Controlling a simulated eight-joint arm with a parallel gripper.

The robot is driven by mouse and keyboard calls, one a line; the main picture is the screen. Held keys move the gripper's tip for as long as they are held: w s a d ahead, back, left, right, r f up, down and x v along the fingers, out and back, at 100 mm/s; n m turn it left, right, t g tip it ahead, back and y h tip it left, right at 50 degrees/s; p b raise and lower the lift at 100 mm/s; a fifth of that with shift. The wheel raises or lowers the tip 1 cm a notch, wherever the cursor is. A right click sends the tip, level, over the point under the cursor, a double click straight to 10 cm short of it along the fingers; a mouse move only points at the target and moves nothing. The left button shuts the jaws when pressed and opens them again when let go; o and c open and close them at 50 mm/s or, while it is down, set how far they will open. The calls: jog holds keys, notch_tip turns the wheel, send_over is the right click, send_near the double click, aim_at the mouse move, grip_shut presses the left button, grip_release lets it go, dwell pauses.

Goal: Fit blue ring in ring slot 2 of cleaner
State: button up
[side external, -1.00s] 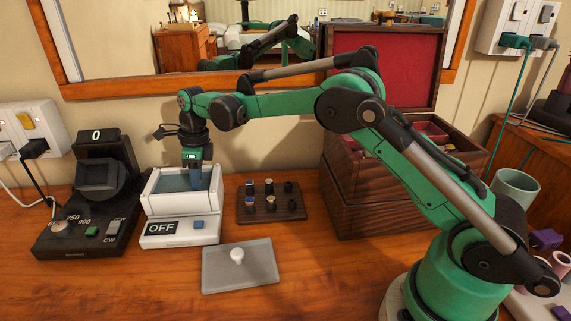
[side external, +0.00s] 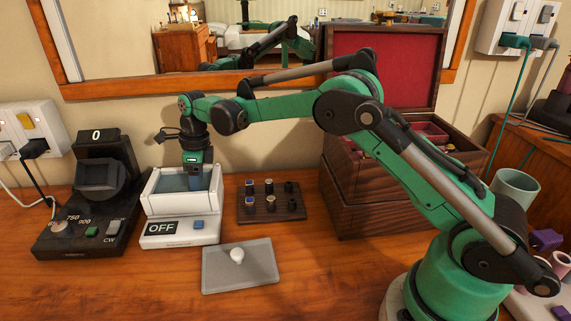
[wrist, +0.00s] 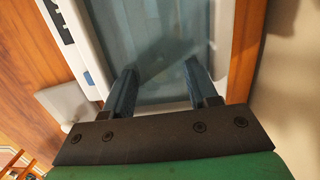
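The cleaner (side external: 157,228) is a white box with an open basin of grey-blue liquid, an OFF display and a blue button. It also shows in the wrist view (wrist: 88,50). My gripper (side external: 195,184) points down over the basin in the side view. In the wrist view its two blue fingers (wrist: 160,78) are apart, and I see nothing between them. I cannot make out ring slots or a ring in the basin. A dark wooden ring rack (side external: 262,215) stands right of the cleaner and holds several small pieces. I cannot tell which is the blue ring.
A grey lid with a white knob (side external: 237,278) lies in front. A black device reading 0 (side external: 97,135) stands left. A dark wooden jewellery box (side external: 375,205) with a raised red-lined lid stands right of the rack. The mirror and wall are close behind.

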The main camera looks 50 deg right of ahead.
jog(key=shift+s+d+r, duration=0.15)
jog(key=shift+r, duration=1.25)
jog(key=shift+s+d+r, duration=0.1)
jog(key=shift+r, duration=1.3)
jog(key=shift+s+r, duration=0.1)
jog(key=shift+r, duration=0.1)
jog(key=s+r+n, duration=0.1)
jog(key=s+r+n+t, duration=0.1)
jog(key=n, duration=0.1)
jog(key=s+r+n, duration=0.1)
jog(key=r+n, duration=0.1)
jog(key=shift+s+d+r, duration=0.1)
jog(key=shift+s+d, duration=0.1)
jog(key=shift+d, duration=0.1)
jog(key=s+d+f+n+t+h, duration=0.1)
jog(key=s+n+t, duration=0.4)
jog(key=s+n, duration=1.2)
jog(key=n, duration=0.4)
jog(key=shift+s+d+f+n, duration=0.15)
jog(key=shift+s+d+n, duration=0.2)
jog(key=shift+d+n, duration=0.05)
